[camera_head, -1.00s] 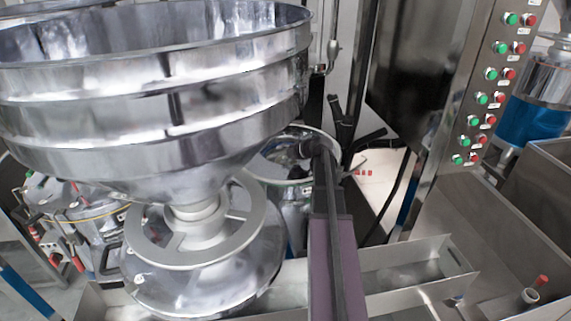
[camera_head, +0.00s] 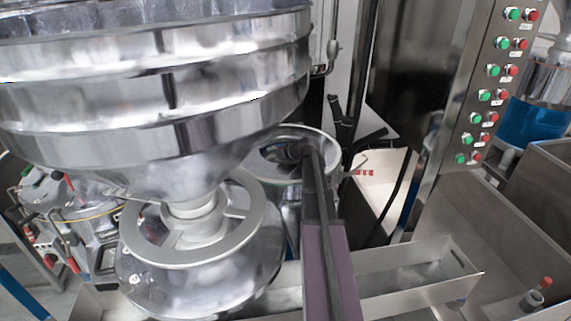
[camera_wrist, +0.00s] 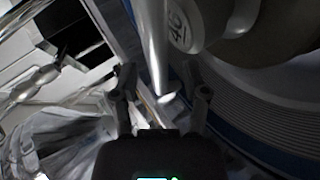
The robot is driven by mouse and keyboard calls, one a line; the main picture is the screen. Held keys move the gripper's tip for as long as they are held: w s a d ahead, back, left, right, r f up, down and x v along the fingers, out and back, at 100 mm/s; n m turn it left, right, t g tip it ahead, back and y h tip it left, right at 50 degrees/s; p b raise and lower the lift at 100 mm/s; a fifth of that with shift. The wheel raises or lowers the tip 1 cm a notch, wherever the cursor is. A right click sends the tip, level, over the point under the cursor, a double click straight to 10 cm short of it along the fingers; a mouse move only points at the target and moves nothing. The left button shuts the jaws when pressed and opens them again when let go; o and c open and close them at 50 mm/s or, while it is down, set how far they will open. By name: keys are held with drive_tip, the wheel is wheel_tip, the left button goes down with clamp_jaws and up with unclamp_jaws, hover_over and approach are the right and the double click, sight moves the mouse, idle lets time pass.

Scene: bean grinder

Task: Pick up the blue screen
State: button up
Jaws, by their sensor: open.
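In the wrist view, a large round part with a ribbed grey face and a curved blue edge (camera_wrist: 228,147) fills the right side. It is the likeliest blue screen, but the view is too close and dark to be sure. My gripper (camera_wrist: 163,90) is open, with one dark finger on each side of a shiny metal rod (camera_wrist: 155,45) that ends in a pale tip. I cannot tell whether the fingers touch the rod. In the head view, the far end of my arm reaches over a round metal vessel (camera_head: 265,165), and the fingers are not clear.
A large steel hopper (camera_head: 150,110) stands close on the left above a ringed base (camera_head: 190,255). A button panel (camera_head: 487,85) rises at the right. A steel trough (camera_head: 420,270) crosses the front. A vessel with a blue band (camera_head: 530,120) stands far right.

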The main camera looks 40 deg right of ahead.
idle(0.4)
clamp_jaws()
drive_tip(key=shift+r, duration=0.15)
wheel_tip(320, 180, up, 10)
drive_tip(key=p, duration=1)
idle(0.8)
